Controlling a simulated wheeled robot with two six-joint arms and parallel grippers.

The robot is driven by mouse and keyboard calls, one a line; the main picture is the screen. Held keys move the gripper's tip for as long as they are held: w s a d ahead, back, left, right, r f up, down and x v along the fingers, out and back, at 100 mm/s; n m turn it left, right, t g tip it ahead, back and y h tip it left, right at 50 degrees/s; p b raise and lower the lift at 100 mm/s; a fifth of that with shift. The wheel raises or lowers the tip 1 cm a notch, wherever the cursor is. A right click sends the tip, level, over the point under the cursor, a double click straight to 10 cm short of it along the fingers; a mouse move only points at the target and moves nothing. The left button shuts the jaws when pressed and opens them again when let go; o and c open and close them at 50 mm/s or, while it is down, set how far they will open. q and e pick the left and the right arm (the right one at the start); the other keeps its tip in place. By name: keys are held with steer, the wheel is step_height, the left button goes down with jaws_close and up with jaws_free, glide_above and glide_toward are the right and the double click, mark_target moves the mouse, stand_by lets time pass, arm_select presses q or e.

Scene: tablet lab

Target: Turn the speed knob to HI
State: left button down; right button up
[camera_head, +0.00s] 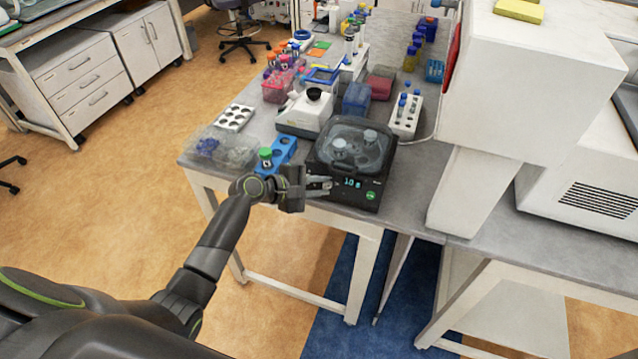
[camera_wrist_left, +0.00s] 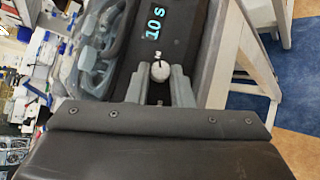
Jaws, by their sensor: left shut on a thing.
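The black mixer (camera_head: 350,162) with a clear domed lid stands at the front edge of the grey bench. Its display (camera_head: 353,183) reads 10 s, and a green button shows beside it. My left gripper (camera_head: 325,185) is at the left part of the mixer's front panel. In the left wrist view the gripper (camera_wrist_left: 160,80) has its two fingers on either side of a small pale round knob (camera_wrist_left: 160,70) with a dark mark, shut on it. The scale marks around the knob are too small to read. My right gripper is not in view.
A blue rack (camera_head: 283,152) with a green-capped tube and a clear tray (camera_head: 222,150) stand left of the mixer. A white tube rack (camera_head: 406,115) stands behind it to the right. A large white machine (camera_head: 530,80) rises at the right. The floor in front is free.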

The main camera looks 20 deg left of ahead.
arm_select(q)
steer(key=shift+m, duration=0.3)
steer(key=c, duration=1.3)
jaws_free()
steer(key=shift+s+a, duration=0.1)
steer(key=b+v, duration=0.2)
steer(key=v, duration=1.5)
steer(key=shift+r+b, duration=0.3)
steer(key=shift+b, duration=0.05)
